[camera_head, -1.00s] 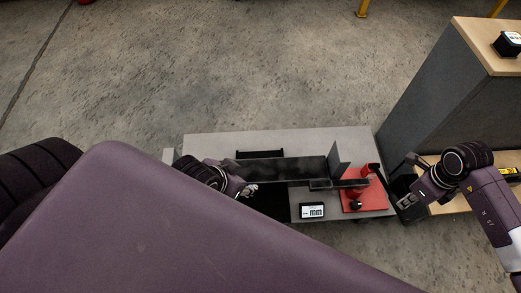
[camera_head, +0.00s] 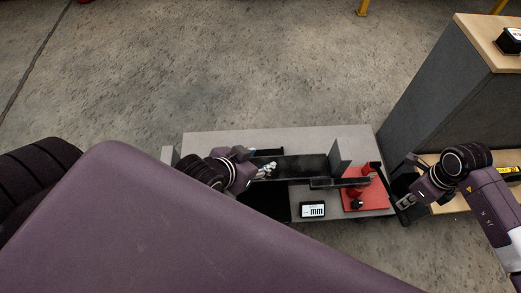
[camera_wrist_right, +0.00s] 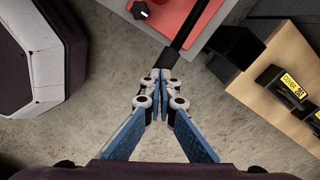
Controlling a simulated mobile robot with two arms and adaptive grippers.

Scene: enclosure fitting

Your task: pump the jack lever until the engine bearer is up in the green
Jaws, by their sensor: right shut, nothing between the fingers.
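The red jack (camera_head: 363,197) stands on the right end of a grey bench plate. Its black lever (camera_head: 388,190) slants down and right from it. A long black beam (camera_head: 305,166), perhaps the engine bearer, lies across the plate to the jack's left. No green mark can be made out. My right gripper (camera_head: 407,201) is shut and empty beside the lever's outer part. In the right wrist view its fingertips (camera_wrist_right: 161,78) meet at the near end of the lever (camera_wrist_right: 182,30); contact is unclear. My left gripper (camera_head: 270,168) is over the beam's left part; its opening cannot be told.
A small display (camera_head: 312,210) marked "mm" sits at the plate's front. A grey upright piece (camera_head: 341,152) stands behind the beam. A grey cabinet with a wooden top (camera_head: 480,45) and low shelf is at right. Open concrete floor (camera_head: 230,70) lies behind.

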